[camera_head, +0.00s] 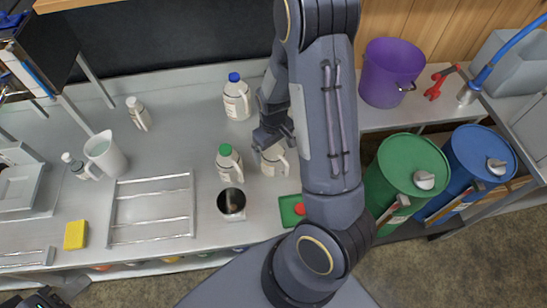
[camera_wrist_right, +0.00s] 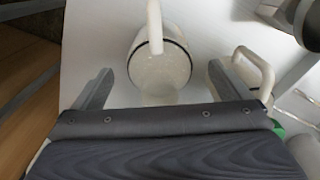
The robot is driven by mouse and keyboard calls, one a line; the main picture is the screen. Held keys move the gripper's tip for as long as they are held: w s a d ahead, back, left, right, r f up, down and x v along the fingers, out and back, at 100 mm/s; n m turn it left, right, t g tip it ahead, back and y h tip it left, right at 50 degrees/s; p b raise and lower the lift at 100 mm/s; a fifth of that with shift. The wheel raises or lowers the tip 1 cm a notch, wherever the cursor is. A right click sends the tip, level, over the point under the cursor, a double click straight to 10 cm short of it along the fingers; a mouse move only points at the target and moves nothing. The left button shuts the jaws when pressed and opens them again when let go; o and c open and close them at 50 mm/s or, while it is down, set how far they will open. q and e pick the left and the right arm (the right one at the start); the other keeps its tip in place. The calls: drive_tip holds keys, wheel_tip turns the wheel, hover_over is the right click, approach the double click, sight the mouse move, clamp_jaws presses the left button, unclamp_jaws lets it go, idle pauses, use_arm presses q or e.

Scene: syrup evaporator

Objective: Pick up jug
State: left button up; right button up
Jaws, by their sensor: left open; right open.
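A white jug (camera_head: 275,160) with a side handle stands on the grey metal counter, partly hidden by my right arm. My right gripper (camera_head: 270,128) is open, just behind this jug in the head view. In the right wrist view a white jug (camera_wrist_right: 165,68) with its handle pointing up lies between the spread fingers of my right gripper (camera_wrist_right: 161,75); no grip on it shows. A green-capped jug (camera_head: 229,163) stands to the left, and a blue-capped jug (camera_head: 237,97) stands behind. My left gripper (camera_head: 45,298) is open at the bottom left corner, partly cut off.
A dark pot (camera_head: 232,203) stands in front of the green-capped jug. A white pitcher (camera_head: 105,154), a small bottle (camera_head: 138,113), a wire rack (camera_head: 152,210) and a yellow sponge (camera_head: 75,235) are left. A purple bucket (camera_head: 390,73), green drum (camera_head: 408,170) and blue drum (camera_head: 478,160) are right.

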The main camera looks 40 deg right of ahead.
drive_tip(key=shift+f, duration=0.85)
drive_tip(key=shift+c, duration=0.5)
drive_tip(key=c, duration=1.2)
drive_tip(key=shift+r, duration=0.15)
drive_tip(key=shift+c, duration=0.2)
